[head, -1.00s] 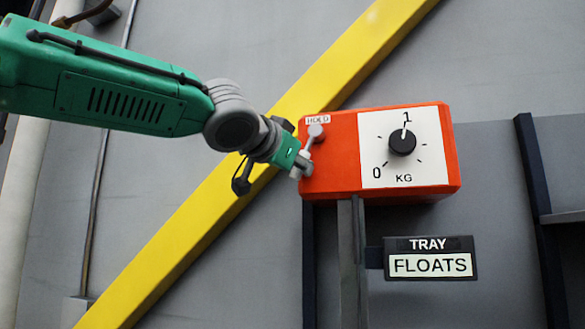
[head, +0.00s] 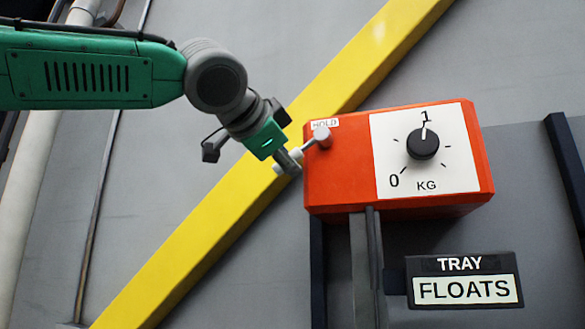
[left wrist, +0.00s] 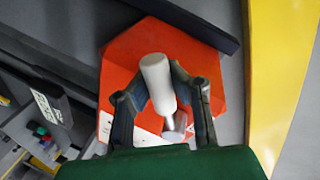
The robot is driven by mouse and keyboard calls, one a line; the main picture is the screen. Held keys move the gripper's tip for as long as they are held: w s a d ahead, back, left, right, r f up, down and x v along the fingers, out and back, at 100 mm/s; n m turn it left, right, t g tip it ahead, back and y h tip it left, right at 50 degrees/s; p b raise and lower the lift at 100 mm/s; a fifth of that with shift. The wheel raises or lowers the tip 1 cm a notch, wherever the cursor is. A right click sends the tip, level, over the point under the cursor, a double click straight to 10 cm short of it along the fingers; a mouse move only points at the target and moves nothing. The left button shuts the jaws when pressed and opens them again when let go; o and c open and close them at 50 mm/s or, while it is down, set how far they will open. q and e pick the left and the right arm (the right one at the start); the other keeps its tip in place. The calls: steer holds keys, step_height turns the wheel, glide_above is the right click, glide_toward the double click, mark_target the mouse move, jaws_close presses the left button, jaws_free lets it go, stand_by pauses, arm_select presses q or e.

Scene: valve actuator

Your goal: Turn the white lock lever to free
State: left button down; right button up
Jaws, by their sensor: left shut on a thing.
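The white lock lever (head: 311,144) is on the left part of the orange box's front, just under the HOLD label (head: 325,124). It runs from a round grey pivot down and to the left, past the box's left edge. My left gripper (head: 287,162) is at the lever's outer end and shut on it. In the left wrist view the pale lever (left wrist: 158,84) lies between the two dark fingers (left wrist: 166,92), with its pivot below. My right gripper is not in view.
The orange box (head: 343,180) has a white dial face with a black knob (head: 423,145) pointing near 1. A sign below reads TRAY FLOATS (head: 463,280). A grey post (head: 363,270) stands under the box. A yellow diagonal beam (head: 210,225) crosses the wall behind.

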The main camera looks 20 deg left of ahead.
arm_select(q)
steer(key=shift+r, duration=0.1)
steer(key=c, duration=1.6)
jaws_free()
steer(key=shift+s, duration=0.1)
steer(key=shift+o, duration=0.9)
steer(key=shift+s, duration=0.25)
steer(key=v, duration=1.2)
steer(key=shift+r, duration=0.1)
